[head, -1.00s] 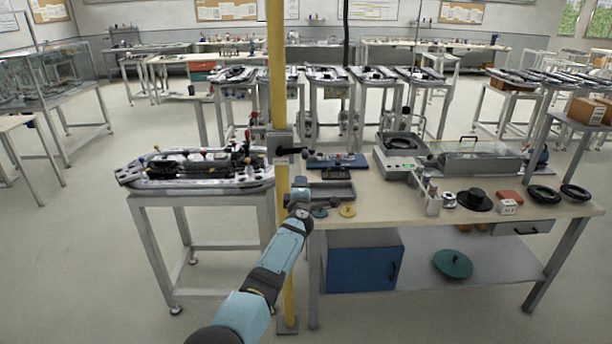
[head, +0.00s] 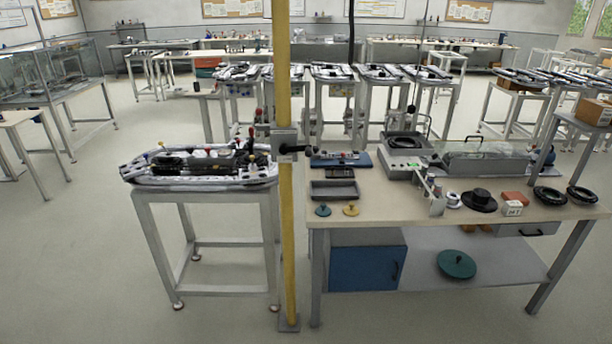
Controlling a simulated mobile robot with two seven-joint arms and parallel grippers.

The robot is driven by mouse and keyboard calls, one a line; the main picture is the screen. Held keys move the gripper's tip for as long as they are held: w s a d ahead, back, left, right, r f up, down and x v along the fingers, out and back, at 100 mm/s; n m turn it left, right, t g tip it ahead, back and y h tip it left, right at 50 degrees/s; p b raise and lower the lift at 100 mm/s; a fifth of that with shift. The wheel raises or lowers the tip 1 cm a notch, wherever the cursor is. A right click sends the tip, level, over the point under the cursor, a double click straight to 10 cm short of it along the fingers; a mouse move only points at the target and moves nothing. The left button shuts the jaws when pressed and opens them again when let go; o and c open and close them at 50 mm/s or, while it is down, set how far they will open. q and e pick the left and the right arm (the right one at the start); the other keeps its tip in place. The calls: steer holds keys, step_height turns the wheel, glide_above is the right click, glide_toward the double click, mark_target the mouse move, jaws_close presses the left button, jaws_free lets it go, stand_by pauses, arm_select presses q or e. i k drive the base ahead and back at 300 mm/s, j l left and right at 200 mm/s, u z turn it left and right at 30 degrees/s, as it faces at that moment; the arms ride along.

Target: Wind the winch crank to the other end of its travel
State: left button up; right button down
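A yellow post (head: 284,230) stands upright between the two tables, on a small foot plate on the floor. A grey winch box (head: 284,141) is fixed to it at about table-top height or a little above. A dark crank (head: 294,149) sticks out from the box to the right, roughly level, with its black end over the left edge of the bench. Neither of my grippers shows in the head view, and nothing of mine touches the crank.
A bench (head: 400,205) to the right holds a grey tray (head: 334,190), a blue board (head: 340,160), small discs and black rings. The floor in front is clear.

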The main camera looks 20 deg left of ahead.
mark_target(283, 149)
steer(key=i+l, duration=0.75)
steer(key=i, duration=0.1)
